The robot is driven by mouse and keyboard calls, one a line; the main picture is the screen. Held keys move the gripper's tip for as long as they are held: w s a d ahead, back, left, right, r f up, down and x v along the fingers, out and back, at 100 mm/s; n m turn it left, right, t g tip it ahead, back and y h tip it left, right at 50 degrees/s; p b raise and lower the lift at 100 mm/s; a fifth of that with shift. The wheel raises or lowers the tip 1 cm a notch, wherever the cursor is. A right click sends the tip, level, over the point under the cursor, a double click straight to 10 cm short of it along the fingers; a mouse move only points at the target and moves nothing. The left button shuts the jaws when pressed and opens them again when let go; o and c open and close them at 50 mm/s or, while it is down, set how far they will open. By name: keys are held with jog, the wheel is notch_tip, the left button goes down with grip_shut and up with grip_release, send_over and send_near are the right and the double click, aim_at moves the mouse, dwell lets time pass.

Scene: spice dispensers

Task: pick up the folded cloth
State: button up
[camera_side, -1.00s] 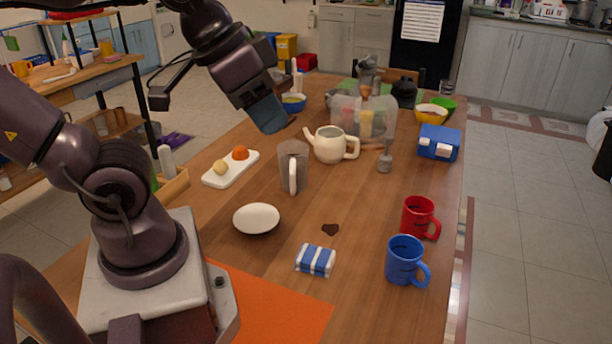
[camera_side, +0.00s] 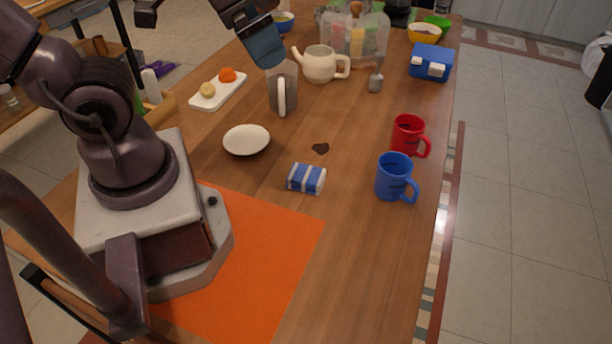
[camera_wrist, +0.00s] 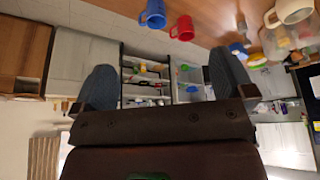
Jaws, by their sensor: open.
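The folded cloth (camera_side: 306,178) is blue with white stripes and lies on the wooden table, between the white bowl and the blue mug. My gripper (camera_side: 266,58) is raised above the table at the top of the side view, well behind the cloth and near the grey pitcher. In the wrist view my gripper (camera_wrist: 158,88) shows two blue-grey fingers spread wide with nothing between them. The cloth does not show in the wrist view.
A blue mug (camera_side: 396,178) and a red mug (camera_side: 409,136) stand right of the cloth. A white bowl (camera_side: 246,139) sits left of it. A grey pitcher (camera_side: 283,88) and teapot (camera_side: 319,65) stand farther back. An orange mat (camera_side: 262,250) covers the front; the wood around the cloth is clear.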

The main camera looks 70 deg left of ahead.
jog(key=w+f+n+g+h, duration=0.1)
jog(key=w+f+n+g, duration=0.3)
jog(key=f, duration=0.8)
jog(key=n+y, duration=0.1)
jog(key=n, duration=0.5)
send_near(306, 173)
jog(key=shift+g, duration=0.3)
jog(key=f, duration=1)
jog(key=shift+w+d+f, duration=0.1)
jog(key=shift+w+f, duration=0.15)
jog(key=shift+c, duration=0.5)
jog(key=c, duration=0.7)
